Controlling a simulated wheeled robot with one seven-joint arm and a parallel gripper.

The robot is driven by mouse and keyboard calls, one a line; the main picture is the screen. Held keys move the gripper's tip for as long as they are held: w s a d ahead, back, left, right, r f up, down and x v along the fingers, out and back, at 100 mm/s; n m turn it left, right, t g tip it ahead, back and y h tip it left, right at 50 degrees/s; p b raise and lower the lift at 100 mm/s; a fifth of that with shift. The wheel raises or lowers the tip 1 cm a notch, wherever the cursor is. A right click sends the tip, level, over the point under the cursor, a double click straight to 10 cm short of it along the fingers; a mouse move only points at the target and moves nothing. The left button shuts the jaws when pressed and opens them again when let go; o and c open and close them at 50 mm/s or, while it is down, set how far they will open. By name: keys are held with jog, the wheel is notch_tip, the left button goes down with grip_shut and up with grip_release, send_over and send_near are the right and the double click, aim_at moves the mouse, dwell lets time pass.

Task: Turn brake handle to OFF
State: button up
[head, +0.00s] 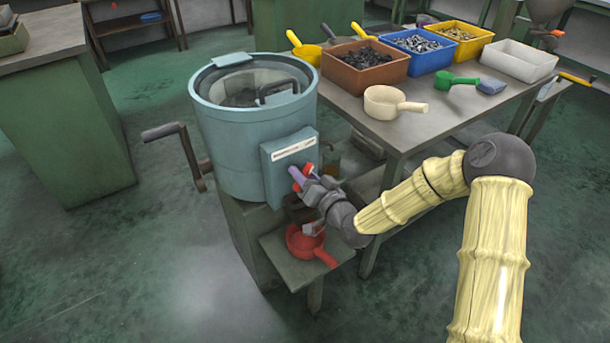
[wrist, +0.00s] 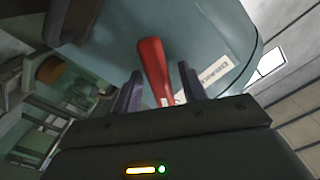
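The brake handle is a red lever (wrist: 153,65) on the front of the blue-grey drum machine (head: 225,150). In the wrist view it stands between my two fingers, with a gap showing on its right side. In the head view only small red parts of the handle (head: 309,168) show beside my gripper (head: 302,178), in front of the machine's box with a white label (head: 295,147). My gripper (wrist: 160,88) is open around the handle. I cannot read the label or tell the handle's setting.
A crank (head: 185,150) sticks out at the machine's left. A red scoop (head: 308,243) lies on a low shelf (head: 285,262) below my gripper. At the right, a table (head: 400,140) holds bins of parts and scoops. The floor in front is clear.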

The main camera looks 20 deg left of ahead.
jog(key=p+v, duration=0.9)
jog(key=v, duration=0.8)
jog(key=shift+s+p, duration=0.2)
jog(key=shift+p, duration=0.1)
jog(key=shift+d, duration=0.1)
dwell(0.3)
